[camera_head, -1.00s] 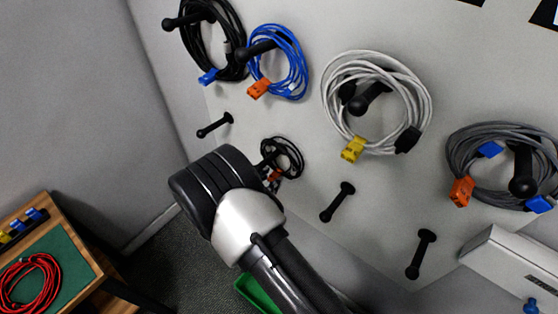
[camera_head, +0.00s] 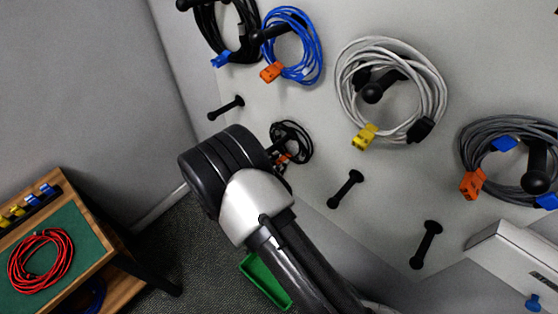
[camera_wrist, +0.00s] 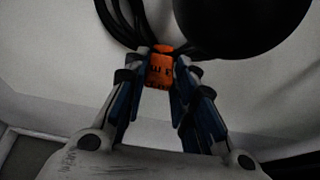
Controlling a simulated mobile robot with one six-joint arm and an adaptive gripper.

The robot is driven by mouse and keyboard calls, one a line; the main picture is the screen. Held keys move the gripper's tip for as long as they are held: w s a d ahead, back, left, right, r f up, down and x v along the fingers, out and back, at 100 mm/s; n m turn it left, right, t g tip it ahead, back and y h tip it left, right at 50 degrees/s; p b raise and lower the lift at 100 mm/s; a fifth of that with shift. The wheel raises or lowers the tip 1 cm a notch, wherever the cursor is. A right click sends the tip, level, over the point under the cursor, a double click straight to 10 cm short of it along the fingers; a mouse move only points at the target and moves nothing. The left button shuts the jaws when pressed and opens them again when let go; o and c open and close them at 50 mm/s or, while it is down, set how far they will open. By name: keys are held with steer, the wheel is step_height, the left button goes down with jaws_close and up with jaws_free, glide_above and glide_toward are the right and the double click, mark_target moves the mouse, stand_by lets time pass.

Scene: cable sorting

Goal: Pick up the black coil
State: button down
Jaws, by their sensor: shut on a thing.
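A small black coil (camera_head: 297,139) with an orange tag (camera_head: 284,158) is at the grey wall panel, just beyond my gripper in the head view. In the wrist view its black loops (camera_wrist: 118,22) rise at the top, and the orange tag (camera_wrist: 160,68) is between the fingertips. My gripper (camera_wrist: 161,60) is shut on the black coil at its tag. My arm hides the gripper fingers and part of the coil in the head view. A large black round knob (camera_wrist: 240,20) is very close to the fingers at the top right of the wrist view.
A larger black coil (camera_head: 207,32) with a blue tag, a blue coil (camera_head: 318,45), a white coil (camera_head: 436,75) and a grey coil (camera_head: 474,155) hang on pegs. Bare pegs (camera_head: 345,190) stick out nearby. A red coil (camera_head: 40,260) lies on a green-topped table at left.

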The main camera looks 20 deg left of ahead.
step_height(320, 180, up, 7)
steer(key=p, duration=0.2)
steer(key=s+a+p, duration=0.1)
steer(key=s+a, duration=0.2)
steer(key=s, duration=0.6)
steer(key=s+a+p, duration=0.1)
steer(key=s+a, duration=0.3)
steer(key=s, duration=0.5)
steer(key=shift+a+f, duration=0.25)
